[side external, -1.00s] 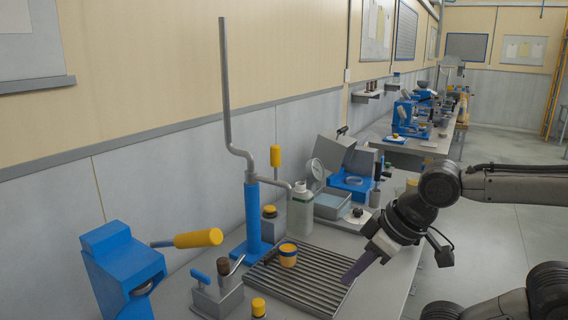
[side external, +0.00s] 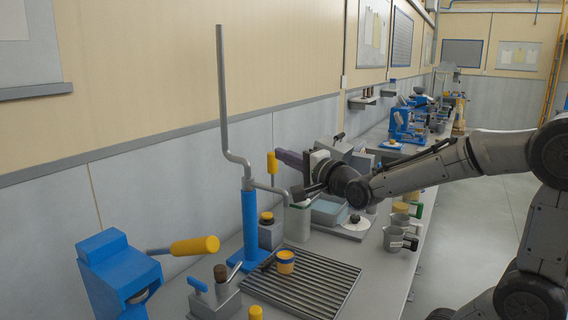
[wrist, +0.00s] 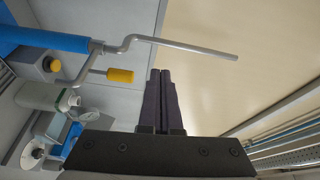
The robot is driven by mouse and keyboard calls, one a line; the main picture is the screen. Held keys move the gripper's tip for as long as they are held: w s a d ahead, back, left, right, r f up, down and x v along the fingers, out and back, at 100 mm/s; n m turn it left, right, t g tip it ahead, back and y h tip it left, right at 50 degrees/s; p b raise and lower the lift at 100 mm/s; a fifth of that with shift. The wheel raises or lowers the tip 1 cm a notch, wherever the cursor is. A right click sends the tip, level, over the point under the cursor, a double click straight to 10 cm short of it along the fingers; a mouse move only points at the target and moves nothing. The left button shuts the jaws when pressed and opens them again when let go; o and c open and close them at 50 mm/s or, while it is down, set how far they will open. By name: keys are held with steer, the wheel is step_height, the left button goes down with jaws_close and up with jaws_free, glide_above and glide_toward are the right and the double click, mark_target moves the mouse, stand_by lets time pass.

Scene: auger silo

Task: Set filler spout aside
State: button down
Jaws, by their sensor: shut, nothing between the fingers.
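A blue post (side external: 250,225) carries a tall bent grey pipe (side external: 224,100). A short grey side tube (side external: 270,187), which looks like the filler spout, reaches from the post's top to the right, with an upright yellow handle (side external: 271,164) near it. The yellow handle also shows in the wrist view (wrist: 120,75).
A ribbed grey grate (side external: 315,285) lies in front of the post, with a yellow-and-blue cup (side external: 286,262) on it. A blue machine with a yellow lever (side external: 195,246) stands at the left. Grey cups (side external: 397,240) stand at the bench's right edge. The wall is close behind the post.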

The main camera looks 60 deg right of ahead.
steer(key=d+f+m+g+h, duration=0.1)
steer(key=d+f+m+h, duration=0.1)
steer(key=d, duration=0.4)
steer(key=d+f+m+g+h, duration=0.1)
steer(key=d+f+m+h, duration=0.1)
steer(key=d+f, duration=0.3)
steer(key=shift+s+d, duration=0.35)
steer(key=shift+s, duration=0.1)
steer(key=w+d, duration=0.1)
steer(key=w, duration=0.8)
steer(key=shift+w+d, duration=0.15)
steer(key=shift+d, duration=0.2)
steer(key=shift+a, duration=0.15)
steer(key=shift+a, duration=0.25)
